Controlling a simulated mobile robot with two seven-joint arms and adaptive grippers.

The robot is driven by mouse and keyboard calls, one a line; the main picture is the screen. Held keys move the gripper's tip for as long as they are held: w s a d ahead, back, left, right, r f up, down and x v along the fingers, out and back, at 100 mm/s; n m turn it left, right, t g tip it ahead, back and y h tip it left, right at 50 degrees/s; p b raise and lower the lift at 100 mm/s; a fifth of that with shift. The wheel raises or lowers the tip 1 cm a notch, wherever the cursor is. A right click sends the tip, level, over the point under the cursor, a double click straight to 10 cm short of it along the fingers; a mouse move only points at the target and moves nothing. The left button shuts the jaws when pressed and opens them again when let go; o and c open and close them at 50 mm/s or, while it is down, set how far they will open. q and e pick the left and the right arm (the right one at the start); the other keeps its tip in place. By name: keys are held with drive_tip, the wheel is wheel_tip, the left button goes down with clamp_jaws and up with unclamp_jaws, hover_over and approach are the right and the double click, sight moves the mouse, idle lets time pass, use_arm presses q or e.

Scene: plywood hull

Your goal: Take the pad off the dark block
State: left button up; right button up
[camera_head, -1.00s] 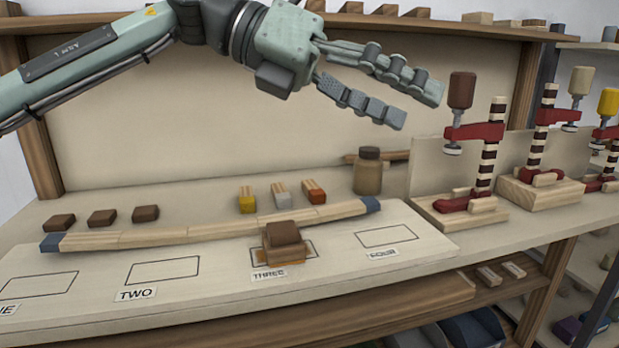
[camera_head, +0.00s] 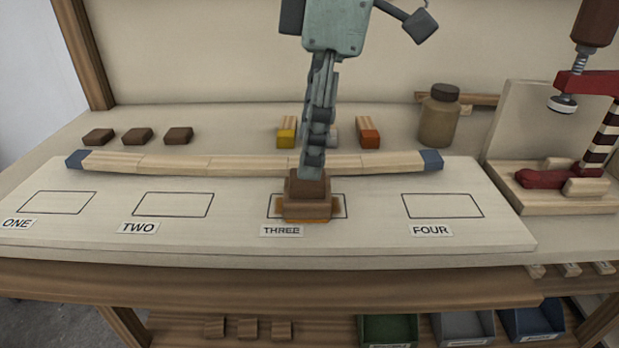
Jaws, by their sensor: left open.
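A small brown stack sits on the outlined place marked THREE on the pale board. Its upper piece, the pad (camera_head: 307,187), is dark brown. It rests on a wider brown lower block, the dark block (camera_head: 307,208), with an orange-brown edge or patch showing at the base. My left gripper (camera_head: 312,168) points straight down over the pad, its fingers seen edge-on and overlapping in the picture. It is open; its fingertips are right at the pad and hide part of its top. Whether they touch it I cannot tell. My right gripper is not in view.
A long wooden strip (camera_head: 232,164) with blue ends lies behind the stack. Behind it are dark brown pieces (camera_head: 137,136), yellow- and orange-ended blocks (camera_head: 369,139) and a brown jar (camera_head: 439,117). A red clamp (camera_head: 545,180) stands right. Places ONE, TWO and FOUR are empty.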

sight(308, 183)
use_arm(q)
drive_tip(key=f, duration=0.4)
drive_tip(key=shift+w+a, duration=0.1)
drive_tip(key=shift+w, duration=0.1)
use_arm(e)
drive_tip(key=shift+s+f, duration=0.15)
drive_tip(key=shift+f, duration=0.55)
use_arm(q)
drive_tip(key=shift+c, duration=0.6)
drive_tip(key=c, duration=0.9)
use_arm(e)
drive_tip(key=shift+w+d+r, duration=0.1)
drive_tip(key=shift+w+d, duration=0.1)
